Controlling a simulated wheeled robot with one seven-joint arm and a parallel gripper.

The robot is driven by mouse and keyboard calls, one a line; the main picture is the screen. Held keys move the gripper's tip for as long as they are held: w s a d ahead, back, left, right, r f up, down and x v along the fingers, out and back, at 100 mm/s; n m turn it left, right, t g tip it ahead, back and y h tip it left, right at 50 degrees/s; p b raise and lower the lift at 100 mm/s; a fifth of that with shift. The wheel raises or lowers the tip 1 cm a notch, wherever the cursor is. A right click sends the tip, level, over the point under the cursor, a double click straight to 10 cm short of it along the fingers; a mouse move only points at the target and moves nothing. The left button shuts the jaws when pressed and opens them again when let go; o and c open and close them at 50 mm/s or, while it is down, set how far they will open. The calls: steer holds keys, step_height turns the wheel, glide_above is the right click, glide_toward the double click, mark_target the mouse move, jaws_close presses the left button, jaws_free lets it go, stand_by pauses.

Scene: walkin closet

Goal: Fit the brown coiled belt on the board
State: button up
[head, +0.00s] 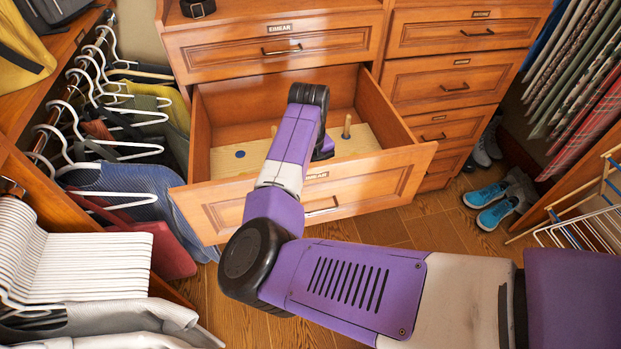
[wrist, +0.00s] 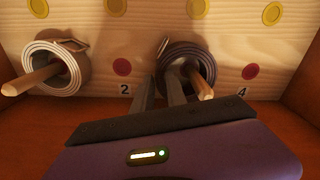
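In the wrist view a dark purplish-brown coiled belt (wrist: 189,49) with a buckle at its upper left sits against the pale wooden board (wrist: 215,28). A wooden peg (wrist: 205,90) shows through its middle. My gripper (wrist: 161,82) has one finger outside the coil's left wall and one inside the coil, and looks shut on that wall. Whether the coil touches the board is hard to tell. In the head view the board (head: 226,163) lies in the open drawer (head: 200,190); my arm hides the belt and fingers.
Another coiled belt (wrist: 41,65), with pale edges, sits around the left peg (wrist: 25,83). Coloured dots and numbers mark the board. Another bare-looking peg (head: 347,127) shows in the head view. Drawer walls enclose the board. Hangers (head: 100,85) crowd the left; blue shoes (head: 490,200) are right.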

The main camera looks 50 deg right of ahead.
steer(key=o, duration=0.4)
steer(key=shift+c, duration=0.2)
steer(key=shift+w+r, duration=0.1)
steer(key=shift+r, duration=3.8)
